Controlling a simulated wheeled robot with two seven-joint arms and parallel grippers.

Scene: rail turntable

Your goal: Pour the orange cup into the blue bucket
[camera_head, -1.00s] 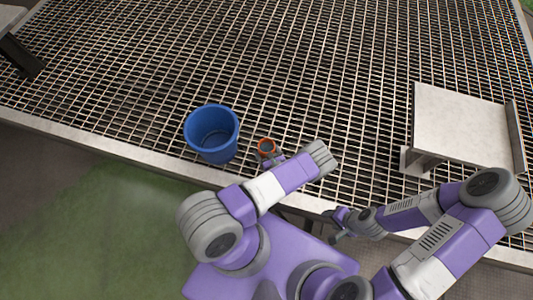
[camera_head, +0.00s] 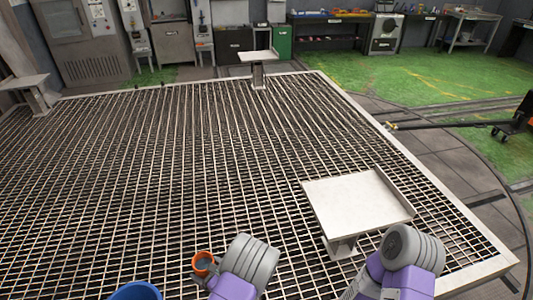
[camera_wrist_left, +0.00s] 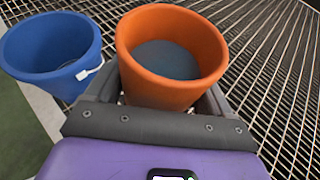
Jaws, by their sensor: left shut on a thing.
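The orange cup (camera_head: 203,260) is near the bottom of the head view, upright, just right of the blue bucket (camera_head: 135,291), whose rim alone shows there. My left gripper (camera_head: 204,274) is shut on the cup. In the left wrist view, its dark fingers (camera_wrist_left: 164,103) lie on both sides of the cup (camera_wrist_left: 172,85). Grey-blue contents show inside the cup. The blue bucket (camera_wrist_left: 48,45) stands to its left, open at the top, with a small white piece at its rim. Its floor is mostly hidden. My right gripper is out of view.
A metal grating (camera_head: 150,190) spreads under everything. A pale raised plate (camera_head: 355,203) stands at the right, near my right arm. A smaller stand (camera_head: 258,56) is at the far edge. The grating's middle is clear.

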